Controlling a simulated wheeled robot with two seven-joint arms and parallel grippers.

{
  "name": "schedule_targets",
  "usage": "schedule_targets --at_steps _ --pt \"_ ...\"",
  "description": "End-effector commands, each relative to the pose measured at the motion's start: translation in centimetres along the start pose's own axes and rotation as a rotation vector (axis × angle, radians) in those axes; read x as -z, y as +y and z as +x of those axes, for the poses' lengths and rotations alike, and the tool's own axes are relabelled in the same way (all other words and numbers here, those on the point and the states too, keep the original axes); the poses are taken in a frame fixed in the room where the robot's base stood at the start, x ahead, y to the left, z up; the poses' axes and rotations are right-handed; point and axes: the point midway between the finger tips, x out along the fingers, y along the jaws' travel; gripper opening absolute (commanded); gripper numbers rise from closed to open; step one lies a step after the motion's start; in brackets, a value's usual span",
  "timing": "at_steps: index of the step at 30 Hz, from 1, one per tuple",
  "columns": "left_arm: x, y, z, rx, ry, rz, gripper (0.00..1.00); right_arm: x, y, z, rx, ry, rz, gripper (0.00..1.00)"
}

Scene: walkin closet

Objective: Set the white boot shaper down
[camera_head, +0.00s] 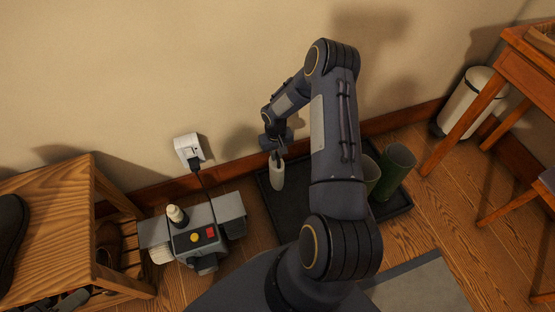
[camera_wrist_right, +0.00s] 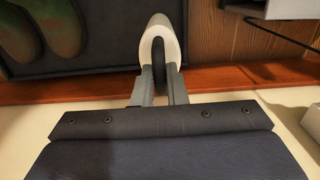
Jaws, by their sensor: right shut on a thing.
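The white boot shaper (camera_head: 277,177) hangs roughly upright below my right gripper (camera_head: 275,153), at the left part of the black boot tray (camera_head: 286,215). In the right wrist view the shaper (camera_wrist_right: 158,30) shows as a pale rounded loop with a dark inside, between the two grey fingers of my right gripper (camera_wrist_right: 159,72), which is shut on it. The tray (camera_wrist_right: 105,45) lies behind it there. I cannot tell whether the shaper's lower end touches the tray. My left gripper is out of view.
Green boots (camera_head: 397,165) stand at the tray's right end. A shoe-polishing machine (camera_head: 196,240) is left of the tray, its cord running to a wall outlet (camera_head: 189,149). The wall and wooden baseboard (camera_head: 235,168) are close behind. A wooden bench (camera_head: 50,215) stands left, a bin (camera_head: 468,103) right.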

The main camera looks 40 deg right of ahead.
Motion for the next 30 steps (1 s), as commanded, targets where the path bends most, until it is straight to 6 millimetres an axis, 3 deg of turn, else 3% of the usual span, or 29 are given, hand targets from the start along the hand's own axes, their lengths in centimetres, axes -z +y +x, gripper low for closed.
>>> schedule_targets --at_steps 8,20,21,25,30 --pt "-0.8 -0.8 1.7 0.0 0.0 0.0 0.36 0.6 0.5 3.8 0.001 -0.002 0.002 0.0" --pt "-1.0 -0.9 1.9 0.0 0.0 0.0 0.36 0.6 0.5 4.2 0.0 0.0 0.001 0.0" --pt "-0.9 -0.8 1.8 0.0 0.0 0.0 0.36 0.6 0.5 4.2 0.0 0.0 0.002 0.15" --pt "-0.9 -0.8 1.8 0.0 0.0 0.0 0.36 0.6 0.5 4.1 0.0 -0.001 0.001 0.32" --pt "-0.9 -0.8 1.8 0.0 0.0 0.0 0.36 0.6 0.5 4.1 0.0 -0.001 0.001 0.34"
